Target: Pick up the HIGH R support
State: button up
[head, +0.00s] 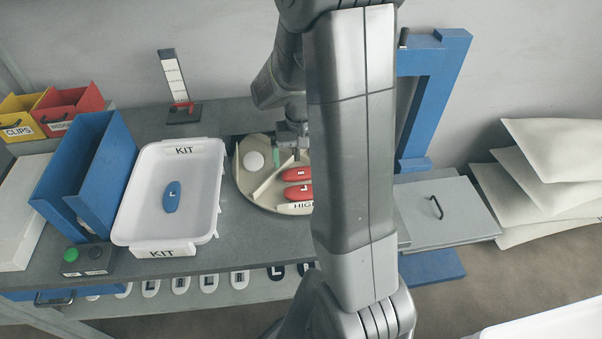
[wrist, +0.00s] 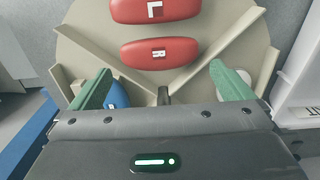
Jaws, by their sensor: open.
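The HIGH R support is a red, rounded pad (wrist: 159,53) on the beige carousel (wrist: 85,45), marked with what looks like an R. It also shows in the head view (head: 297,174), partly behind my arm. A second red pad marked L (wrist: 155,10) lies beside it, by the HIGH label (head: 301,206). My gripper (wrist: 160,72) has two green fingers spread wide with nothing between them. It hangs over the carousel just beside the R pad, in line with its middle. In the head view my arm hides the carousel's right side.
A white KIT tray (head: 214,200) with a blue L pad (head: 172,197) stands left of the carousel. Divider walls (wrist: 220,50) flank the red pads. A white round piece (head: 253,160) and a blue piece (wrist: 117,97) sit in neighbouring compartments. A blue frame (head: 452,60) stands to the right.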

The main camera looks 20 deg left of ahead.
aim_at(301, 172)
jog(key=shift+d+f, duration=0.1)
jog(key=shift+f, duration=2.1)
jog(key=c, duration=0.6)
jog(key=shift+r, duration=0.1)
jog(key=shift+c, duration=0.2)
